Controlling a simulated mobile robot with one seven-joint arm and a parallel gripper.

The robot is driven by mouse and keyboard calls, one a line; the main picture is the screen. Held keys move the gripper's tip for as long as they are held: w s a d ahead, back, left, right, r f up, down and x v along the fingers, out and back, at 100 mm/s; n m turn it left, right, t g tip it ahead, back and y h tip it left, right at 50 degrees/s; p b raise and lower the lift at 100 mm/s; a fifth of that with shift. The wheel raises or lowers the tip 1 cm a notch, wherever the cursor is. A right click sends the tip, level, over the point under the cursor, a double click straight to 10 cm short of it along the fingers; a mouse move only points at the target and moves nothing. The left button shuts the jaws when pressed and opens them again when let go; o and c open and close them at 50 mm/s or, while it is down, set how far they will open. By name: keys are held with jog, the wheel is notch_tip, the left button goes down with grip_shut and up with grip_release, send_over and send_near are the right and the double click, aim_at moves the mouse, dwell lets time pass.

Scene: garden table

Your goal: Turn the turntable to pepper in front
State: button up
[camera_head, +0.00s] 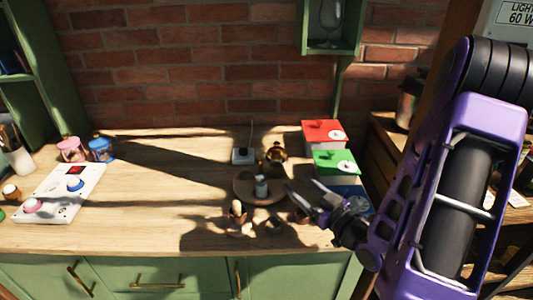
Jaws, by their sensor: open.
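The turntable (244,197) is a round wooden disc on the counter, right of the middle. A small pale and dark container (261,187) stands on it; I cannot tell whether it is the pepper. A brown cup-like holder with a pale top (238,211) is at its front left. A shiny golden pot (276,156) is at its back; whether it stands on the disc is unclear. My gripper (301,186) is open and empty, just right of the turntable. Its arm and shadow make contact with the disc hard to judge.
A red box (323,134) and a green box (336,161) stand behind my gripper at the right. A white socket block (243,155) is behind the turntable. A white panel with knobs (62,191) is far left. The counter between is clear.

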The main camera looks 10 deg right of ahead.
aim_at(264, 156)
jog(key=b+x, duration=0.3)
jog(key=x, duration=1.4)
jog(key=shift+w+a, duration=0.1)
grip_shut()
dwell(0.9)
